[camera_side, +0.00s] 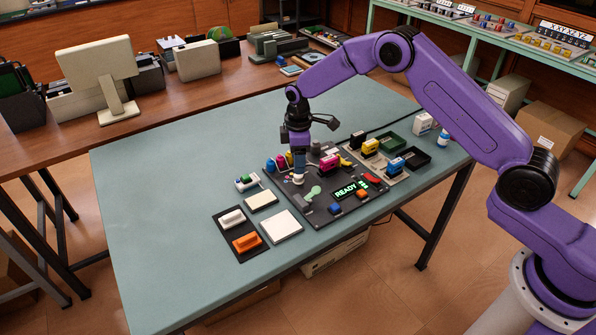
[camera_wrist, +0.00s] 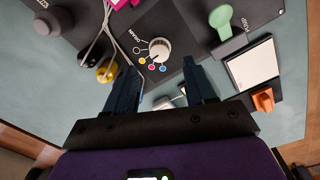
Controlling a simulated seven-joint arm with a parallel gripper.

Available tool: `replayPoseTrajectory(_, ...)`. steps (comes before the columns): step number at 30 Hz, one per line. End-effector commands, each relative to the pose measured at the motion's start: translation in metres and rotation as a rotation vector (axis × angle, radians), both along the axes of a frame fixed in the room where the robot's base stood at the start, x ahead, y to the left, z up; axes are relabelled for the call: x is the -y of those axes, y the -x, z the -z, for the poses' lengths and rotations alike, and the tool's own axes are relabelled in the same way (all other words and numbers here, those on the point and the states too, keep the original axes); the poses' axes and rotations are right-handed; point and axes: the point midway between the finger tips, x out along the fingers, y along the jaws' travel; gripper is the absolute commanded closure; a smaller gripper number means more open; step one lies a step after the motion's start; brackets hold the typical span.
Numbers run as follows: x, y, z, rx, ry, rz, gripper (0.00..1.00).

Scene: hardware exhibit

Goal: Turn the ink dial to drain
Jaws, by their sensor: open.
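The ink dial (camera_side: 299,177) is a pale round knob on the dark control panel (camera_side: 292,196). In the wrist view the dial (camera_wrist: 159,49) has the word DRAIN and several coloured dots, among them yellow, magenta and blue, around it. Which mark it points to is too small to tell. My gripper (camera_side: 298,162) is above the dial in the side view, pointing down. In the wrist view my gripper (camera_wrist: 160,66) is open, with one dark blue finger on each side of the dial in the picture. I cannot tell whether a finger touches it.
A green lever (camera_side: 313,192) and a lit READY display (camera_side: 346,190) are close by on the panel. Coloured ink bottles (camera_side: 275,164) stand behind the dial. A magenta cartridge (camera_side: 329,162) is to its right. The table's left part is clear.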

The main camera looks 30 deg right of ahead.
Motion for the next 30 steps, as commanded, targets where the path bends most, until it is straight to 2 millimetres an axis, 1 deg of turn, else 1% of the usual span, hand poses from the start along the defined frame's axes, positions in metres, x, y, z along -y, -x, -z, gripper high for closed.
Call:
replayPoseTrajectory(1,0.000,0.000,0.010,-0.003,0.001,0.000,0.45)
replayPoseTrajectory(3,0.000,0.000,0.021,-0.001,0.000,0.000,0.45)
replayPoseTrajectory(6,0.000,-0.001,0.034,-0.001,0.000,0.000,0.45)
replayPoseTrajectory(9,0.000,-0.001,0.043,0.000,0.000,0.000,0.45)
replayPoseTrajectory(13,0.001,-0.001,0.049,0.000,0.000,0.000,0.45)
replayPoseTrajectory(21,0.000,-0.002,0.050,0.001,0.000,0.000,0.45)
replayPoseTrajectory(22,0.000,-0.002,0.050,0.001,0.000,0.000,0.49)
replayPoseTrajectory(23,0.000,-0.002,0.050,0.001,0.000,0.000,0.58)
replayPoseTrajectory(24,0.000,-0.002,0.050,0.001,0.000,0.000,0.71)
replayPoseTrajectory(27,0.000,-0.002,0.050,0.001,0.000,0.000,1.00)
replayPoseTrajectory(30,0.000,-0.002,0.050,0.001,0.000,0.000,1.00)
